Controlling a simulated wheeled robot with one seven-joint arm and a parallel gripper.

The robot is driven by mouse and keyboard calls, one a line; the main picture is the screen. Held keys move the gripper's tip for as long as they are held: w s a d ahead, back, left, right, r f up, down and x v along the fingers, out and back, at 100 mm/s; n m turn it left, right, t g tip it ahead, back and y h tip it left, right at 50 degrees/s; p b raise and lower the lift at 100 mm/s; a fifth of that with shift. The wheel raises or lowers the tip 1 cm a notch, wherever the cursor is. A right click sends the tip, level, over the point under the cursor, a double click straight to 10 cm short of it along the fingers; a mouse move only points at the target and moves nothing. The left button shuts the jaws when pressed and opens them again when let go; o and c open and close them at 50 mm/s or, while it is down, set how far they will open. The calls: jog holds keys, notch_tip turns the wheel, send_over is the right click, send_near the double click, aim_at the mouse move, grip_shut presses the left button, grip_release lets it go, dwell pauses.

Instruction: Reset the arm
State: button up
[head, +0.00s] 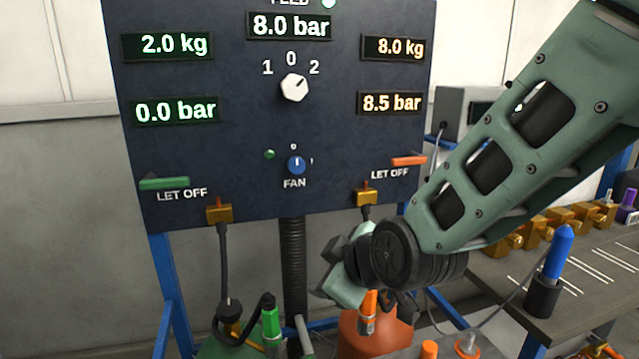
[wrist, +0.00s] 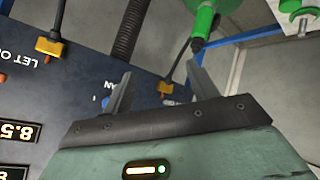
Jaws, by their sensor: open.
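My arm comes in from the upper right in the head view and bends at a dark round joint. My gripper (head: 338,272) hangs in front of the panel's lower right edge, above an orange cylinder (head: 362,338), and its fingers are partly hidden there. In the wrist view my gripper (wrist: 161,72) shows two grey fingers spread apart with nothing between them. The dark control panel (head: 210,75) stands behind and to the left of the arm, and also fills the left of the wrist view (wrist: 70,85).
A brass fitting with a hose (head: 366,196) hangs close to my gripper. An orange-tipped connector (head: 369,312) is just below it. A green connector (head: 270,322) stands lower left. A bench (head: 570,322) at right carries a blue-topped item (head: 559,252) and several brass fittings (head: 562,218).

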jog(key=s+d+f+m+g+h, duration=0.1)
jog(key=s+d+g, duration=0.3)
jog(key=s, duration=0.7)
jog(key=s+d+f+m+g+h, duration=0.1)
jog(key=s+d+m+g+h, duration=0.2)
jog(key=s+d, duration=0.5)
jog(key=s+m+g, duration=0.1)
jog(key=s, duration=0.2)
jog(key=shift+s+d+f+m+g+h, duration=0.2)
jog(key=shift+s+m+g+h, duration=0.1)
jog(key=shift+s+g, duration=0.1)
